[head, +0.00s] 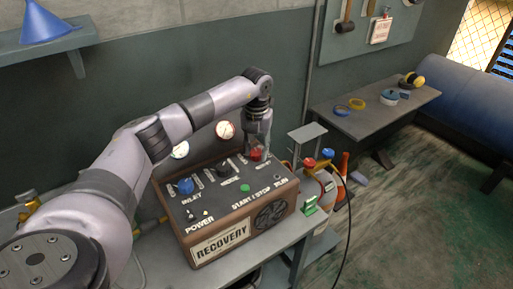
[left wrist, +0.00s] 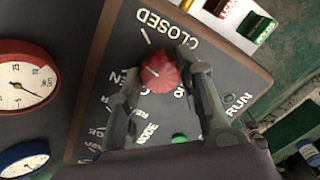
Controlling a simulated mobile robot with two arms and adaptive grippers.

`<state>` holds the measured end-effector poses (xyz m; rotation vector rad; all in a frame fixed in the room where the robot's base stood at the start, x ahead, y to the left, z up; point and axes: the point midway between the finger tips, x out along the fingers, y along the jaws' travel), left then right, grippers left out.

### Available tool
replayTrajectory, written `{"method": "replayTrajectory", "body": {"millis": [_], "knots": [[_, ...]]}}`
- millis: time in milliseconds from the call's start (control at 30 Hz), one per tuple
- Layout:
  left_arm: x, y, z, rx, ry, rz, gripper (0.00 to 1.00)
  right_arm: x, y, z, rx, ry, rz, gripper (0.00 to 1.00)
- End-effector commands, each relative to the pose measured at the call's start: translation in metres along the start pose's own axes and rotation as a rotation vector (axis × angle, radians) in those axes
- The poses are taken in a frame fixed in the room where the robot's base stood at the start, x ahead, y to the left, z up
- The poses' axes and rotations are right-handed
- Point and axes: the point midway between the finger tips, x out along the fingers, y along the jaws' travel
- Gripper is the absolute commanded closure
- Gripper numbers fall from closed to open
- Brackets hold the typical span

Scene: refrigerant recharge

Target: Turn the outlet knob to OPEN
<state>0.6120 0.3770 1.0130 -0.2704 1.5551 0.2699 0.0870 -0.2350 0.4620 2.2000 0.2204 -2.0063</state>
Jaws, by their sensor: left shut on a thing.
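The outlet knob (head: 256,155) is red and sits on the top panel of the RECOVERY unit (head: 218,242), near its back right. It also shows in the left wrist view (left wrist: 160,74), with a short white mark on its top. My left gripper (head: 257,148) comes down on it from above and is shut on it, one finger on each side in the left wrist view (left wrist: 158,68). The CLOSED label (left wrist: 167,24) with a white tick is readable beside the knob. The label on the opposite side is mostly hidden by knob and finger. My right gripper is not in view.
A blue inlet knob (head: 185,186), a black mode knob (head: 223,170) and a green start/stop button (head: 245,188) share the panel. Gauges (head: 225,130) stand behind. Cylinders with red and blue valves (head: 328,154) stand close on the right. A side table (head: 375,118) is farther right.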

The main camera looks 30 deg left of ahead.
Motion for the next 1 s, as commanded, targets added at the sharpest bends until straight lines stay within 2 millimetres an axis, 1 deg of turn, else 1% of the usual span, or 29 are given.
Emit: {"method": "replayTrajectory", "body": {"millis": [700, 1000], "knots": [[-0.003, 0.001, 0.001, -0.675, -0.004, -0.002, 0.94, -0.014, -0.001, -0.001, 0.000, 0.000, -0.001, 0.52], [-0.003, 0.001, 0.001, -0.899, -0.004, -0.002, 0.94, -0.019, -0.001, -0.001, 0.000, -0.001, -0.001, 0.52]]}}
